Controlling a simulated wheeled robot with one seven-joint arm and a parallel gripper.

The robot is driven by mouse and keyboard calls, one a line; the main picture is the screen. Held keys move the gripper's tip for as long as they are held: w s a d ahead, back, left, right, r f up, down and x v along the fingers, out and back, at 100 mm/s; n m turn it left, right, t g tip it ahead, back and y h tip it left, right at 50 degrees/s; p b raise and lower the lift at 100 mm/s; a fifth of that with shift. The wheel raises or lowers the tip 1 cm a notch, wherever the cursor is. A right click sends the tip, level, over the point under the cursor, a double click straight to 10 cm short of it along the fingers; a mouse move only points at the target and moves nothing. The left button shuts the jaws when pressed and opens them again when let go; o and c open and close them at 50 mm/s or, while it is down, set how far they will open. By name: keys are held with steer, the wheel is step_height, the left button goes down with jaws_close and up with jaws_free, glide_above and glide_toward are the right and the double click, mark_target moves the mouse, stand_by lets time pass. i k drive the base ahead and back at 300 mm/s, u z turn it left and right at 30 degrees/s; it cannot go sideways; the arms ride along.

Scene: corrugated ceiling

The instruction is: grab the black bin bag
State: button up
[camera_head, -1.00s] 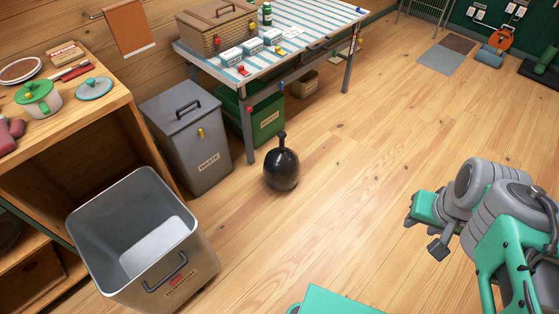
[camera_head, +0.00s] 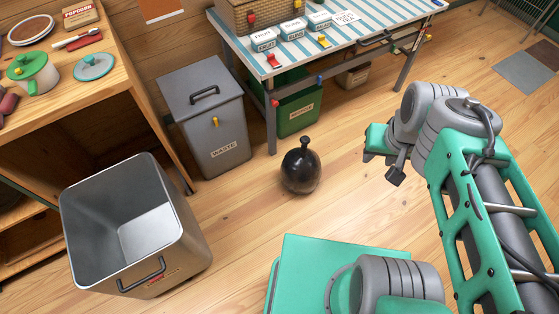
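The black bin bag (camera_head: 300,172) stands upright on the wooden floor near the middle of the camera_head view. It is round and shiny, with a tied neck at its top. My gripper (camera_head: 384,158) is at the end of my green and grey arm, to the right of the bag in the picture and apart from it. Its fingers are small and partly hidden by the wrist, so whether they are open or shut is unclear. Nothing visible is held in it.
A grey waste bin (camera_head: 213,128) and a green bin (camera_head: 299,114) stand behind the bag, the latter under a striped table (camera_head: 350,42). An open, empty metal bin (camera_head: 176,252) is at the lower left, beside a wooden shelf unit (camera_head: 130,82). Floor around the bag is clear.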

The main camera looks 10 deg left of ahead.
mark_target(300, 169)
steer(key=u, duration=0.9)
steer(key=i, duration=1)
steer(key=u, duration=0.9)
